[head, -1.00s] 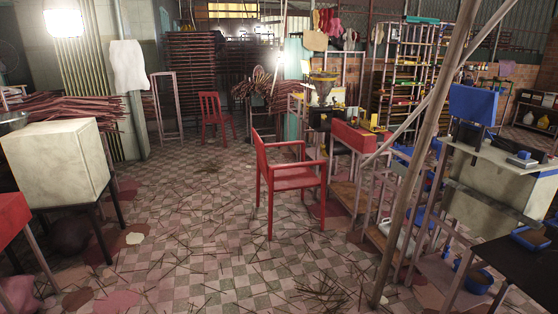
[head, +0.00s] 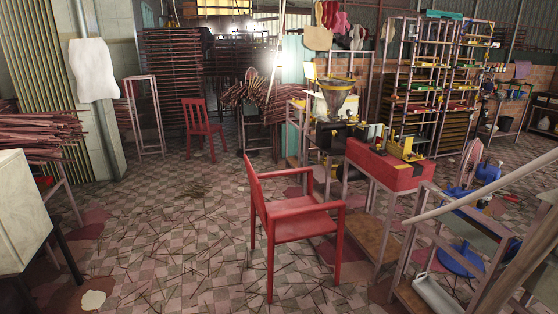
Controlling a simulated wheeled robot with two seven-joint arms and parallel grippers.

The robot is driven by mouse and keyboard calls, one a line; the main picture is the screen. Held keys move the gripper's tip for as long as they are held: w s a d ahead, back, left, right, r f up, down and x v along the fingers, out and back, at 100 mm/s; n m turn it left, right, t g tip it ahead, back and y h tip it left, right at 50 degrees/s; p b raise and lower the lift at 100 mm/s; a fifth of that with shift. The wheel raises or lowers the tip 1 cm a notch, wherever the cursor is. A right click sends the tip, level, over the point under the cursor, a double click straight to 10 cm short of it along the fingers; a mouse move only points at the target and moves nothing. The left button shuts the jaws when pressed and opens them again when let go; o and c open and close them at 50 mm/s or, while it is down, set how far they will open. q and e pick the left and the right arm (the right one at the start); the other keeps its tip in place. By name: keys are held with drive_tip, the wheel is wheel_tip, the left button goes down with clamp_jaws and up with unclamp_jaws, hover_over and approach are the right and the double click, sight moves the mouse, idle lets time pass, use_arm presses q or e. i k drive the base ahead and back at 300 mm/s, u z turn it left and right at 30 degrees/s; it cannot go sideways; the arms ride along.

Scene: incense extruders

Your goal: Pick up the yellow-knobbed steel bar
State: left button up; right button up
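I cannot make out a yellow-knobbed steel bar for certain in the head view. Small yellow parts (head: 405,146) show on top of the red box-shaped bench (head: 385,168) right of centre, but they are too small to tell apart. An extruder with a metal funnel (head: 338,96) and a yellow rim stands just behind that bench. Neither of my grippers is in view.
A red armchair (head: 298,220) stands in front of the bench, on its left side. A smaller red chair (head: 203,130) is farther back. A pale block (head: 22,212) is at the left edge. The checkered floor left of centre is open, with scattered sticks.

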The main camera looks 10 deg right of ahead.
sight(375, 149)
drive_tip(key=z, duration=0.05)
drive_tip(key=i, duration=0.3)
drive_tip(key=z, duration=0.8)
drive_tip(key=i, duration=3.45)
drive_tip(key=u, duration=1.05)
